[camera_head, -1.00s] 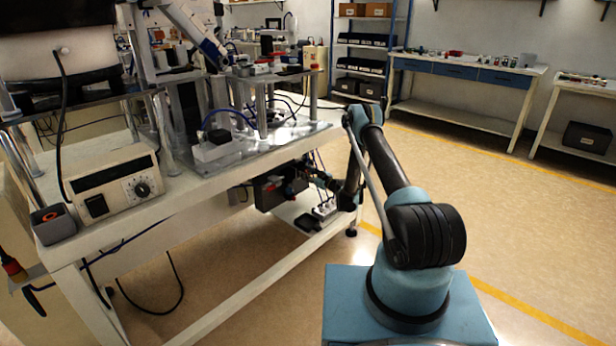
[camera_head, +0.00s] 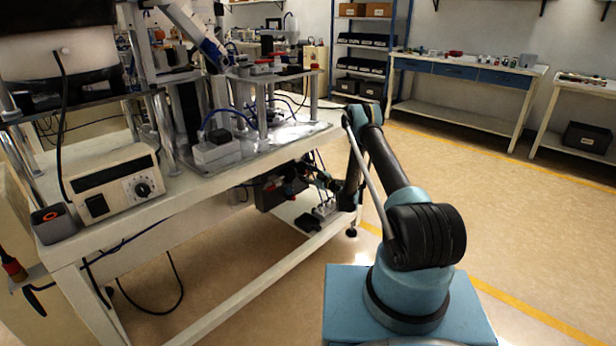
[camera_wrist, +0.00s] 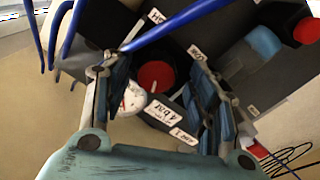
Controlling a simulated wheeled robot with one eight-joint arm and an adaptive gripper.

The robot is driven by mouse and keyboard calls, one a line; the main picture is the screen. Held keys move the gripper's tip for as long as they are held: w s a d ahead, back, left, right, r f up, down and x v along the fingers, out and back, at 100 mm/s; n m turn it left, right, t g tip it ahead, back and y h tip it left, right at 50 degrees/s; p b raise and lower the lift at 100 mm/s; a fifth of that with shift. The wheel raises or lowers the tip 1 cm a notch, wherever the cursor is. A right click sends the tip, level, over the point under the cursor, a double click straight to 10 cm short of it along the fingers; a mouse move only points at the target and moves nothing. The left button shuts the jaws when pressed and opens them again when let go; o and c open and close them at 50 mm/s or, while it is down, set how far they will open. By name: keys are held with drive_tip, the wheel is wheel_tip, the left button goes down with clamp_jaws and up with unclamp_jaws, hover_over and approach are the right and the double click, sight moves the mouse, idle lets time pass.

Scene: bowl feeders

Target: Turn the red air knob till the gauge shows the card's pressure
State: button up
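The red air knob (camera_wrist: 155,76), a red cap on a dark round body, shows in the wrist view between my gripper's fingers. My gripper (camera_wrist: 158,62) is open, with one finger on each side of the knob. I cannot tell whether either finger touches it. A white round gauge (camera_wrist: 133,99) lies just below left of the knob, partly covered by the left finger; its needle is not readable. A white card (camera_wrist: 161,112) beside it seems to read "4 bar". In the head view my gripper is under the bench, small and dark, by the dark unit (camera_head: 268,194).
A blue hose (camera_wrist: 165,26) crosses above the knob close to the left finger. A blue cylinder (camera_wrist: 263,41) and a second red cap (camera_wrist: 306,30) are at the upper right. The bench top (camera_head: 215,178) lies over the gripper's working space. Open floor lies to the right.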

drive_tip(key=shift+w+d, duration=0.1)
drive_tip(key=shift+r, duration=0.1)
drive_tip(key=shift+r, duration=0.25)
wheel_tip(320, 180, up, 9)
idle(0.5)
drive_tip(key=shift+r, duration=0.1)
